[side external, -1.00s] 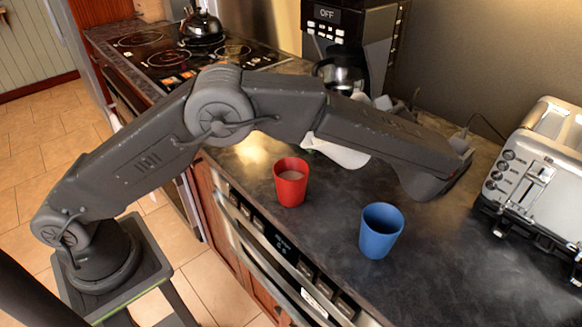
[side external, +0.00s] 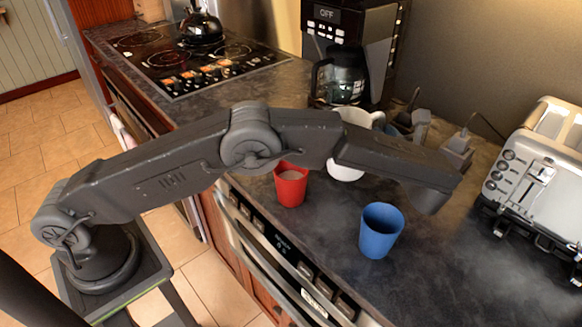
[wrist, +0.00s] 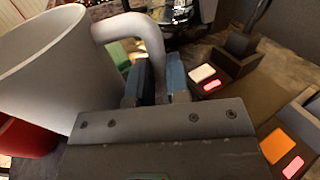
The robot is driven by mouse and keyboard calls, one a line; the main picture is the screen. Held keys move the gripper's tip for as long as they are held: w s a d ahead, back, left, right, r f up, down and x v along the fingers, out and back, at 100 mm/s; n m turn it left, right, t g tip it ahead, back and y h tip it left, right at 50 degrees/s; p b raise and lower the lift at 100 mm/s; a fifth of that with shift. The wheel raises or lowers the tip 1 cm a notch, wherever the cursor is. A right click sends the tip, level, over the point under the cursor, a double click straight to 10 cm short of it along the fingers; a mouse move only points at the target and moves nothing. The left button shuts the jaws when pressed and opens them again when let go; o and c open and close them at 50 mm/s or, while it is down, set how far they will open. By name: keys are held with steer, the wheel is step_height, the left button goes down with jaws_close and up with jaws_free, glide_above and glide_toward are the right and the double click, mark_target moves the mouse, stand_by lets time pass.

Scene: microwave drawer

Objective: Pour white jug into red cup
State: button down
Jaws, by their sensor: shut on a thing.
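The white jug (side external: 346,170) is partly hidden behind my arm in the side view and looks upright. In the wrist view the jug (wrist: 45,65) fills the upper left, with its curved handle running to my gripper (wrist: 160,78). My gripper is shut on that handle; in the side view it is mostly hidden behind my arm. The red cup (side external: 291,186) stands upright on the counter, left of the jug, with a pale brownish content inside. A part of the red cup (wrist: 25,137) shows below the jug in the wrist view.
A blue cup (side external: 381,231) stands near the counter's front edge. A silver toaster (side external: 540,175) is at the right, a coffee maker (side external: 350,45) at the back, and a kettle (side external: 202,25) on the stove.

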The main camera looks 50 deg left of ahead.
steer(key=shift+r, duration=0.15)
step_height(320, 180, up, 4)
stand_by(0.6)
